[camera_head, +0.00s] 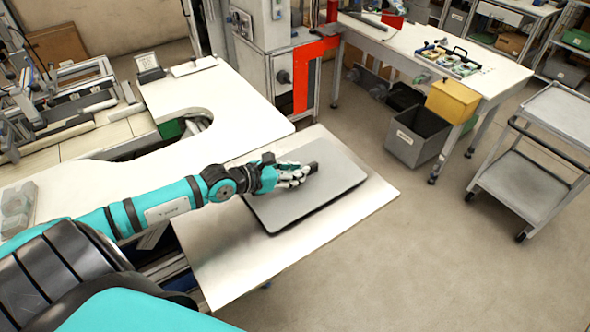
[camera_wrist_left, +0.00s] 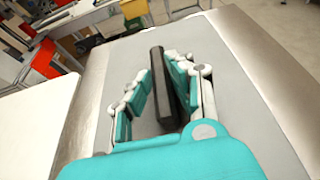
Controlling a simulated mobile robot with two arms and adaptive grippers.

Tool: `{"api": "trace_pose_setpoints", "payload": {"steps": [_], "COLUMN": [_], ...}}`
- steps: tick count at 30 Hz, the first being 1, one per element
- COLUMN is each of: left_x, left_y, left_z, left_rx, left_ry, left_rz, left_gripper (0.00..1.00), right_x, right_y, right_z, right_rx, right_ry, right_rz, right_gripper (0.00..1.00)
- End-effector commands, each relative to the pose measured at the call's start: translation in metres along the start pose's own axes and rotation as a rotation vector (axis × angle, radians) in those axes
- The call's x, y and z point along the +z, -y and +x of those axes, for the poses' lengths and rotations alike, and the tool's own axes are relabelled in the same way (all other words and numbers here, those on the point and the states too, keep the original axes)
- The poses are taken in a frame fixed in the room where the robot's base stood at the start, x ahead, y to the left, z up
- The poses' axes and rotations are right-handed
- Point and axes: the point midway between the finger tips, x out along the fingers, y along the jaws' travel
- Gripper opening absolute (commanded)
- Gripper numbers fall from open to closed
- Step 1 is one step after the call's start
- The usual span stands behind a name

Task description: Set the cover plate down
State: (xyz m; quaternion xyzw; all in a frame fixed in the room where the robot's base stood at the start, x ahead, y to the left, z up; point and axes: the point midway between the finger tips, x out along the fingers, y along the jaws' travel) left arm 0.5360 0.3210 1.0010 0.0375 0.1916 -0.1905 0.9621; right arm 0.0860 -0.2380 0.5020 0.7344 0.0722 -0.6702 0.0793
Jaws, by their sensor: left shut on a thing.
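The cover plate (camera_head: 325,195) is a flat grey sheet with rounded corners and a dark handle. In the head view it is over the white table (camera_head: 230,270), with a dark edge or shadow along its near side; I cannot tell whether it touches the table. My left gripper (camera_head: 304,172) is at the plate's middle, shut on the handle. The left wrist view shows the dark handle (camera_wrist_left: 160,88) between the fingers (camera_wrist_left: 155,85), with the grey plate (camera_wrist_left: 240,90) beneath. My right gripper is in neither view.
A white worktop (camera_head: 250,120) with a curved cutout adjoins the table at the back left. A grey cart (camera_head: 535,160) is at the right. Floor between is clear.

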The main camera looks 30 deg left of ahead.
Motion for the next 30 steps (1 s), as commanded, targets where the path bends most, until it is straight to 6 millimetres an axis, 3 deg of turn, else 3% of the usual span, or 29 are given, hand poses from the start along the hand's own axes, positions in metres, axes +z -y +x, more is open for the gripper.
{"api": "trace_pose_setpoints", "payload": {"steps": [2,3,8,20,30], "left_x": [-0.001,-0.003,-0.002,-0.001,-0.003], "left_y": [0.000,0.000,0.000,0.000,0.001], "left_z": [0.001,0.001,0.001,-0.004,-0.049], "left_rx": [0.000,0.000,0.000,0.000,-0.002], "left_ry": [0.004,0.000,-0.001,-0.002,-0.006], "left_rz": [0.000,-0.001,-0.001,-0.001,-0.001], "left_gripper": [0.00,0.21,0.42,0.43,0.43], "right_x": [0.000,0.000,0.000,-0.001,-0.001], "right_y": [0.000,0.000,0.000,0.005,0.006], "right_z": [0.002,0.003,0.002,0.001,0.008], "right_rx": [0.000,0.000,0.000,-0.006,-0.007], "right_ry": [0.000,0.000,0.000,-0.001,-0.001], "right_rz": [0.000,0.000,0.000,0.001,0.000], "right_gripper": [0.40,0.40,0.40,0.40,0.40]}}
